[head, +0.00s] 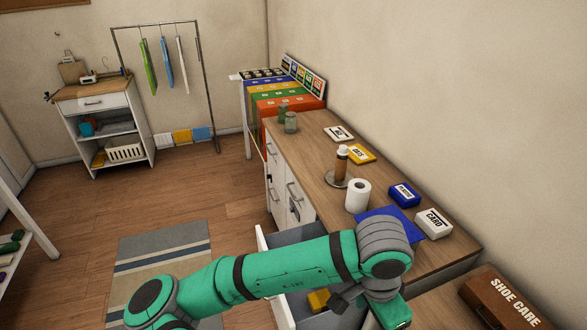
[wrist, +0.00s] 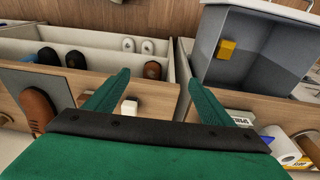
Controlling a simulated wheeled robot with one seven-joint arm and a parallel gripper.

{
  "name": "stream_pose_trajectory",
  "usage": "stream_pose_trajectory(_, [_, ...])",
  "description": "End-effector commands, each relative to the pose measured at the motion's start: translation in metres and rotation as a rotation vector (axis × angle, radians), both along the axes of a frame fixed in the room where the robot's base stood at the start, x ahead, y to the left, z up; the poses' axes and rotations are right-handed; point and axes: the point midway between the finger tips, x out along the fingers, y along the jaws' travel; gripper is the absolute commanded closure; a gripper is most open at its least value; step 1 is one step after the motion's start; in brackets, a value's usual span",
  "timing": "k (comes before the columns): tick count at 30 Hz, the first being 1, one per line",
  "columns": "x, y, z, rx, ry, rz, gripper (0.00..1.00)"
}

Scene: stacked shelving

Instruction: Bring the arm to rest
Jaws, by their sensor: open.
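My arm (head: 285,269) is green with dark grey joints. In the head view it stretches across the lower middle, bent down at the wrist in front of the counter, by an open drawer (head: 268,238). The gripper end is partly cut off at the bottom edge there. In the wrist view my gripper (wrist: 157,95) shows two green fingers spread wide apart with nothing held between them. A small white object (wrist: 129,106) shows beyond and between the fingers, apart from them.
The open drawer holds a yellow block (wrist: 227,49). Shoes (wrist: 38,108) stand in a compartmented shelf. A brown SHOE CARE box (head: 503,302) is at lower right.

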Motion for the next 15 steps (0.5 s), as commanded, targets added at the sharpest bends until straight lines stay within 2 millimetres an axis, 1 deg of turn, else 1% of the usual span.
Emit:
stream_pose_trajectory(8, [-0.003, -0.053, 0.006, -0.214, -0.003, -0.003, 0.24])
stream_pose_trajectory(11, [-0.005, -0.080, 0.013, -0.328, -0.004, 0.002, 0.24])
stream_pose_trajectory(15, [-0.005, -0.122, 0.031, -0.536, -0.007, 0.026, 0.24])
